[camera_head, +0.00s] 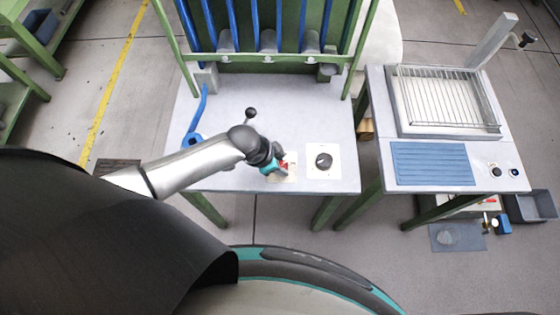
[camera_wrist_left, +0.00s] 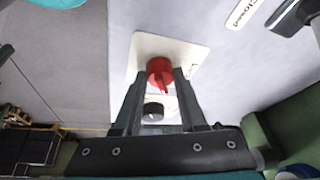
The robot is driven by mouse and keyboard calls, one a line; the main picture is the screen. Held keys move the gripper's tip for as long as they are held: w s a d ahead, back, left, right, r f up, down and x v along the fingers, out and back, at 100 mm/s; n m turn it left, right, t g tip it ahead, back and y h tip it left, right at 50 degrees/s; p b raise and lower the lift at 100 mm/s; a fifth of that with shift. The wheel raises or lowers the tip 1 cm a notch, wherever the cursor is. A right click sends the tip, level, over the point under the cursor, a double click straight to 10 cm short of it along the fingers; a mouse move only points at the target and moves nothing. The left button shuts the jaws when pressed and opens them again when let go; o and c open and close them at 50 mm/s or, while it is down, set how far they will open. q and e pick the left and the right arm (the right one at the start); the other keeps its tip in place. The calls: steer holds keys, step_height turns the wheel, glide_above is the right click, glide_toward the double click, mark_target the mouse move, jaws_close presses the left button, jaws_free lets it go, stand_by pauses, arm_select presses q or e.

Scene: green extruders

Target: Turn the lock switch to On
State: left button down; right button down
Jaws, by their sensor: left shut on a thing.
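The lock switch is a red knob on a pale plate. In the head view the red knob (camera_head: 284,165) shows only in part, because my left gripper (camera_head: 279,168) covers much of it. In the left wrist view the red knob (camera_wrist_left: 159,74) lies between the fingertips of my left gripper (camera_wrist_left: 161,78), which is shut on it. The plate (camera_wrist_left: 143,46) reaches past the knob on both sides. I cannot read the On mark or the knob's setting. My right gripper is not in view.
A black knob on a white plate (camera_head: 323,174) is just right of the switch. A black ball-ended lever (camera_head: 250,113) stands behind my left wrist. Blue hoses and a green frame (camera_head: 270,62) rise at the back. A second table with a blue mat (camera_head: 431,164) stands right.

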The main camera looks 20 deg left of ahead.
arm_select(q)
steer(key=n+p, duration=0.2)
steer(key=n+y+p, duration=0.1)
steer(key=p, duration=0.1)
steer(key=shift+s+d+r+n+t, duration=0.15)
steer(key=shift+r+n+t, duration=0.05)
steer(key=shift+n+t, duration=0.2)
steer(key=shift+n+y+p, duration=0.5)
steer(key=shift+n+p, duration=0.3)
steer(key=shift+n, duration=0.2)
steer(key=shift+d+f+n+t+y+p, duration=0.15)
steer(key=shift+n+t+y+p, duration=0.25)
steer(key=shift+n, duration=0.8)
steer(key=shift+n+y, duration=0.6)
steer(key=shift+n, duration=0.9)
steer(key=shift+c, duration=2.3)
jaws_free()
